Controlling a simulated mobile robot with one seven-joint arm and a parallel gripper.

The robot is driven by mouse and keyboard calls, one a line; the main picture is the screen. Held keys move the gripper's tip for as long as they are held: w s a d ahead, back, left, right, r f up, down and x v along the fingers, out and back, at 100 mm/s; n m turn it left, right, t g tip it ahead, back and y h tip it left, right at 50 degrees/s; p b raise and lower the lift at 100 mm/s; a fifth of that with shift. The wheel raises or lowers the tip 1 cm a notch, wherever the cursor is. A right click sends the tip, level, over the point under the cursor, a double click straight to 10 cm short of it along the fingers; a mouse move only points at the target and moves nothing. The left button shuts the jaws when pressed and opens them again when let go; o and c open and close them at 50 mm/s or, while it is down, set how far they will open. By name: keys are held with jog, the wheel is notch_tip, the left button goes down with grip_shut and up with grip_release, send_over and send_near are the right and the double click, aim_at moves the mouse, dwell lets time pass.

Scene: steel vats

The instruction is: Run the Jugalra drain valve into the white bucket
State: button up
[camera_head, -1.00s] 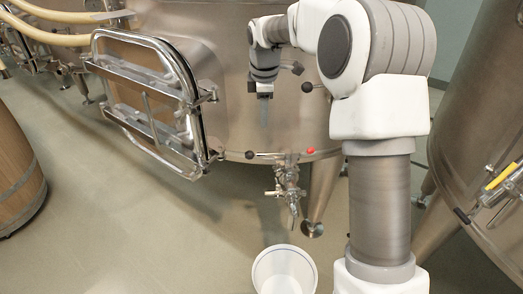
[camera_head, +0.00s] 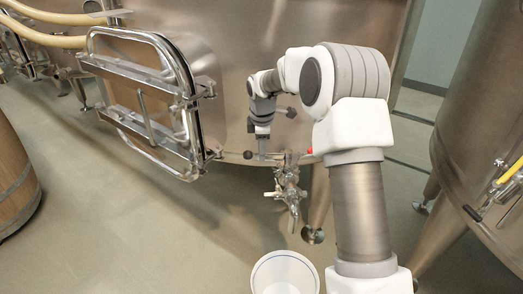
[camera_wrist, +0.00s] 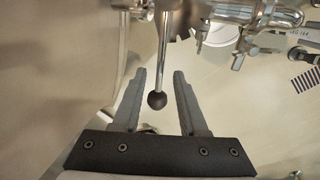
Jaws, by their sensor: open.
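The steel drain valve (camera_head: 288,188) sits low on the front of the large vat, above the white bucket (camera_head: 285,274) on the floor. A lever rod with a dark ball knob (camera_wrist: 157,100) lies between my open fingers in the wrist view; the knob also shows at the vat's lower edge (camera_head: 249,154). My gripper (camera_wrist: 159,74) is open, with no visible grip on the lever. In the head view my gripper (camera_head: 262,154) points down just beside the knob. The bucket also shows partly behind the valve in the wrist view (camera_wrist: 222,36). No name is readable.
A red knob (camera_head: 309,151) is right of the lever. A wooden barrel (camera_head: 14,180) stands far left and another steel vat (camera_head: 475,110) right. The floor between is clear.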

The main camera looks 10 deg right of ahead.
jog(key=shift+c, duration=0.2)
grip_shut()
jog(key=shift+r, duration=0.1)
dwell(1.1)
